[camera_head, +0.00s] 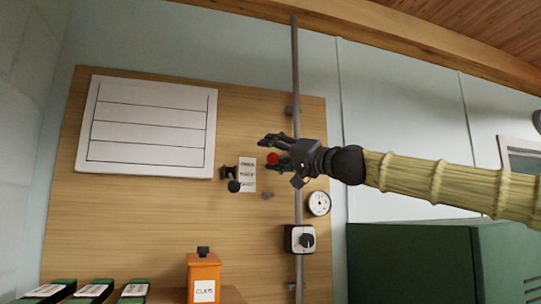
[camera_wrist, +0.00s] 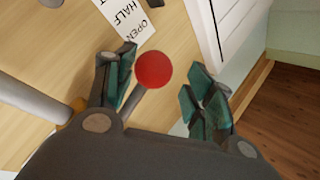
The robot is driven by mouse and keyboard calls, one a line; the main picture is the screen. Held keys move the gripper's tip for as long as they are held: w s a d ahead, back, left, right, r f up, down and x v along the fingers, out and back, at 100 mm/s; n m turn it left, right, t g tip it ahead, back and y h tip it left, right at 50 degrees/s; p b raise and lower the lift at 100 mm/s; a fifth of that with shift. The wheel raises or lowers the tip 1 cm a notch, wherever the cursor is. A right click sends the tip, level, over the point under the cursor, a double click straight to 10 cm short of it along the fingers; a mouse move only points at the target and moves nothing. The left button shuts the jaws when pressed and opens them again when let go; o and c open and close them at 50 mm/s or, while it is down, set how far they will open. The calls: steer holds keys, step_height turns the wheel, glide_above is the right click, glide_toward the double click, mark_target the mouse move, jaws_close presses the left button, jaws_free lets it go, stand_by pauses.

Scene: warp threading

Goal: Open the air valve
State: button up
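The air valve's red ball knob (camera_head: 273,158) shows beside the top of a white label (camera_head: 247,176) on the wooden board. In the wrist view the red knob (camera_wrist: 154,69) sits on a grey rod (camera_wrist: 130,103), nearest the word OPEN on the label (camera_wrist: 125,14). HALF is also readable there; the rest is cut off. My gripper (camera_head: 266,151) reaches in from the right. In the wrist view my gripper (camera_wrist: 158,72) is open, with the knob between its teal-padded fingers. The knob is closer to the left finger; contact cannot be told. The valve body is mostly hidden.
A grey vertical pipe (camera_head: 296,75) runs behind my gripper. A white lined panel (camera_head: 148,126), orange CLIPS box (camera_head: 203,278) and green cabinet (camera_head: 420,265) stand around.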

steer(key=r+b+v, duration=0.2)
steer(key=b+v, duration=0.2)
steer(key=v, duration=0.8)
steer(key=shift+d, duration=0.45)
stand_by(0.6)
steer(key=shift+s+r+b, duration=0.1)
steer(key=shift+b, duration=0.25)
stand_by(0.5)
